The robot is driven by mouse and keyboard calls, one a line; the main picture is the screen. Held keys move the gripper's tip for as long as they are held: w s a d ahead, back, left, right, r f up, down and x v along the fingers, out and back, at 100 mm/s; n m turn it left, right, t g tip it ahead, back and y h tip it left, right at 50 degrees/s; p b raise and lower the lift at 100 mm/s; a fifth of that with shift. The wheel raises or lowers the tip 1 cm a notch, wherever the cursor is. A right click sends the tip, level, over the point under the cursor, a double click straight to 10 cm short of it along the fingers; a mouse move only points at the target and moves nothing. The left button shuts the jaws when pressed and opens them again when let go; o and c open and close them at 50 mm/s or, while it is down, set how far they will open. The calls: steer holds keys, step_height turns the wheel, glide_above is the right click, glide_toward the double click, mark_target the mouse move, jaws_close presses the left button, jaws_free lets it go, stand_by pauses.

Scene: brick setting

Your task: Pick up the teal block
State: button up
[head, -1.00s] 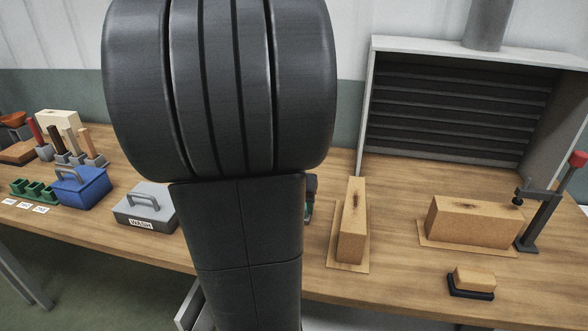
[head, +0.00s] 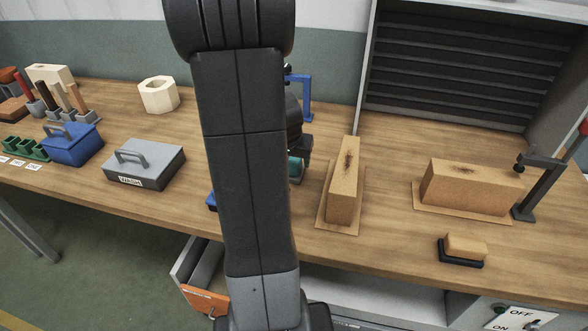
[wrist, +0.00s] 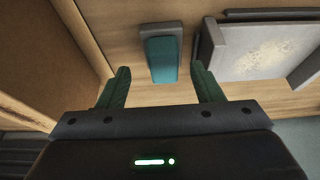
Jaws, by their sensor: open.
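The teal block (wrist: 163,62) lies on the wooden bench in the wrist view, with a grey piece at its far end. My gripper (wrist: 161,69) is open, its two green fingers apart on either side in the picture, with the block between and beyond their tips. The fingers do not appear to touch it. In the head view my arm hides most of the gripper. A small teal patch shows there beside the arm; I cannot tell whether it is the block or a finger.
A tan brick on a board (head: 343,185) stands just right of my gripper. A pale-topped grey plate (wrist: 262,48) lies right of the block in the wrist view. A grey lidded box (head: 145,165) sits left.

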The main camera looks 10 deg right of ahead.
steer(key=w+f, duration=0.2)
steer(key=f, duration=0.1)
steer(key=shift+w+d+f+p, duration=0.15)
steer(key=shift+w+d+p, duration=0.2)
steer(key=shift+w+f, duration=0.2)
steer(key=shift+f, duration=0.3)
steer(key=c, duration=1.1)
steer(key=shift+c, duration=0.3)
steer(key=shift+r, duration=0.1)
step_height(320, 180, up, 10)
steer(key=shift+f, duration=0.1)
